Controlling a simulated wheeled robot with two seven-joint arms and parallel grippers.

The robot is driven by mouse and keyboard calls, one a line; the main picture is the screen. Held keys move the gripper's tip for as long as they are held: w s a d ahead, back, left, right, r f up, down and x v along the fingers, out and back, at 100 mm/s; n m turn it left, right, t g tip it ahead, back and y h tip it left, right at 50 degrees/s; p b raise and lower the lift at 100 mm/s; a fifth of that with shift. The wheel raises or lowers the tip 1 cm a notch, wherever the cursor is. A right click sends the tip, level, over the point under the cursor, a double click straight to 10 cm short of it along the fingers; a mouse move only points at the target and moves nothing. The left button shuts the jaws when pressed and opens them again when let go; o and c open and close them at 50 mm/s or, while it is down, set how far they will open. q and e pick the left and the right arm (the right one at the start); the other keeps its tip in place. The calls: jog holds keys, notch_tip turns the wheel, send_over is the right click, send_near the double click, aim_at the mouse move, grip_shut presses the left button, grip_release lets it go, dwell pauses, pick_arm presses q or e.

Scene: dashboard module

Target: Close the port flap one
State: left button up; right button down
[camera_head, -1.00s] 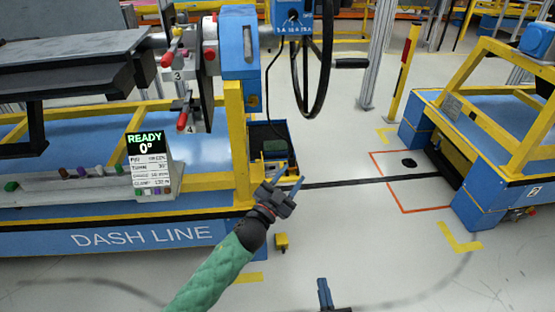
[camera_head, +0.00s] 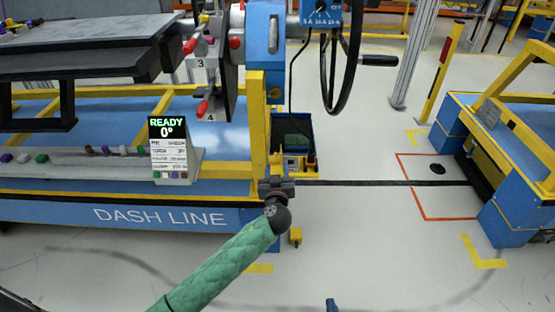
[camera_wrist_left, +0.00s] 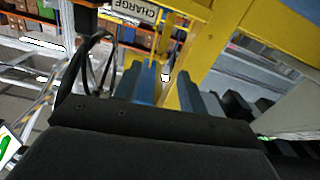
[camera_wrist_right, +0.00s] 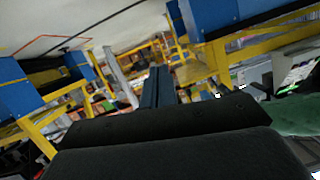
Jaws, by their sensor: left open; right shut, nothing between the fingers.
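I cannot make out port flap one for certain in any view. A CHARGE sign (camera_wrist_left: 133,10) shows upside down at the top of the left wrist view, beside a yellow frame (camera_wrist_left: 225,35). My left gripper (camera_head: 277,185) is at the foot of the yellow post (camera_head: 258,125), at the right end of the DASH LINE bench. In the left wrist view its two blue fingers (camera_wrist_left: 166,88) are apart with nothing seen between them. My right gripper (camera_head: 332,304) shows only as a tip at the bottom edge. In the right wrist view its fingers (camera_wrist_right: 158,85) are together and empty.
A dark blue bin (camera_head: 298,128) and a yellow unit (camera_head: 296,165) are just right of the post. A black handwheel (camera_head: 343,60) hangs above. A READY display (camera_head: 172,148) stands on the bench (camera_head: 110,212). A black floor strip (camera_head: 390,183) leads to another blue and yellow station (camera_head: 505,215).

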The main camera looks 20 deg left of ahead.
aim_at(278, 155)
pick_arm(q)
jog(key=shift+x, duration=2.8)
pick_arm(e)
jog(key=shift+s+f+g, duration=0.4)
jog(key=shift+f+g, duration=0.1)
jog(key=shift+f, duration=0.35)
pick_arm(q)
jog(key=c, duration=0.9)
